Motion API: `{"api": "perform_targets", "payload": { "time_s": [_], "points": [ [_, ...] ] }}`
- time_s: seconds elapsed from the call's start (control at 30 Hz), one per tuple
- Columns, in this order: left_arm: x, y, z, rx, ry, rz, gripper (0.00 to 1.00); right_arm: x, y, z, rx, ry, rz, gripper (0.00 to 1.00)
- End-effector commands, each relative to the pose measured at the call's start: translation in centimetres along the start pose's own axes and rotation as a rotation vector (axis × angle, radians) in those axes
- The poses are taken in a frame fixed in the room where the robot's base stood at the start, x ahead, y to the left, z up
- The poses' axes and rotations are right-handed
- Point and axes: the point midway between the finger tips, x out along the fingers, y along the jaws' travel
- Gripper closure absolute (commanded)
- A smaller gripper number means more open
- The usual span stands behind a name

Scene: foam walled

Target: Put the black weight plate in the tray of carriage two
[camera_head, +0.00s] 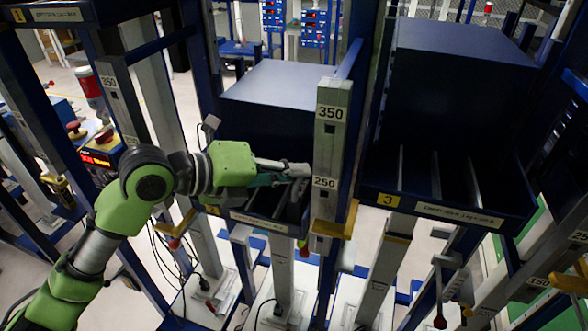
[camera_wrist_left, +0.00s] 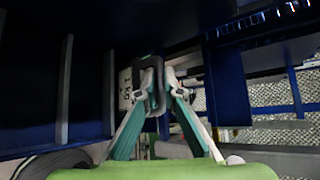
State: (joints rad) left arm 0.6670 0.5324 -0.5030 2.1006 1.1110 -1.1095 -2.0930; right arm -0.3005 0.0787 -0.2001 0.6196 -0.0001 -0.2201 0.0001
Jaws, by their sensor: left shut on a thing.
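My left gripper (camera_head: 297,170) reaches in from the left over the front of the tray of carriage two (camera_head: 262,219), near the pale column marked 250. In the left wrist view, the fingertips of my left gripper (camera_wrist_left: 160,88) are shut on a dark, narrow thing, the black weight plate (camera_wrist_left: 158,72), seen nearly edge-on. In the head view I cannot make out the plate; the fingers cover that spot. How far the plate is from the tray floor I cannot tell. My right gripper is in neither view.
The column (camera_head: 329,150) stands just right of my left gripper. Beyond it is carriage three's tray (camera_head: 460,222), with upright dividers. A dark blue box (camera_head: 280,85) rises behind carriage two's tray. Upright dividers (camera_wrist_left: 109,90) also show in the left wrist view.

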Motion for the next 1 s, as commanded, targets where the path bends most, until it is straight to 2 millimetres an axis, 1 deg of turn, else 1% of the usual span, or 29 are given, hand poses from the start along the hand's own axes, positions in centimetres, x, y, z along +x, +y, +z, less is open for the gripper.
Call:
{"api": "perform_targets", "payload": {
  "time_s": [0.03, 0.07, 0.1, 0.13, 0.47, 0.5, 0.57, 0.8, 0.9, 1.0],
  "points": [
    [0.0, -0.2, 0.1, 0.003, -0.005, -0.008, 1.0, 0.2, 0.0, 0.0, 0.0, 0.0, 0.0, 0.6],
    [0.1, 0.2, -0.1, 0.0, 0.0, 0.001, 0.9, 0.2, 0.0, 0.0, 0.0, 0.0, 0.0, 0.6],
    [0.1, 0.1, -0.1, 0.0, 0.0, 0.001, 0.79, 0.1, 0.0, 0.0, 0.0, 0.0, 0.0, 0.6],
    [0.1, 0.1, -0.1, 0.0, 0.001, 0.001, 0.76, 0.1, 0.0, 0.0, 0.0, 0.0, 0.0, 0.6],
    [0.0, -0.1, 0.0, -0.001, 0.002, 0.001, 0.76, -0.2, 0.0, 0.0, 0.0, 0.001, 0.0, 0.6],
    [-0.3, 0.2, 0.0, 0.0, 0.0, 0.002, 0.76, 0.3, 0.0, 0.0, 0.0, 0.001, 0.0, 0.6],
    [-0.9, 0.3, 0.0, 0.002, -0.002, 0.003, 0.76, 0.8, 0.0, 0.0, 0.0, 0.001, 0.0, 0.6],
    [-4.7, 0.4, 0.0, 0.002, -0.003, 0.004, 0.76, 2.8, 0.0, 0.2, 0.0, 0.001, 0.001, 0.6],
    [-6.1, 0.3, 0.0, 0.002, -0.003, 0.003, 0.76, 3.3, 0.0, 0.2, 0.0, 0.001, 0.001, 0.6],
    [-7.0, 0.2, 0.0, 0.001, -0.001, 0.003, 0.76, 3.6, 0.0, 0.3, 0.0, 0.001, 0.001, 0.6]
  ]
}}
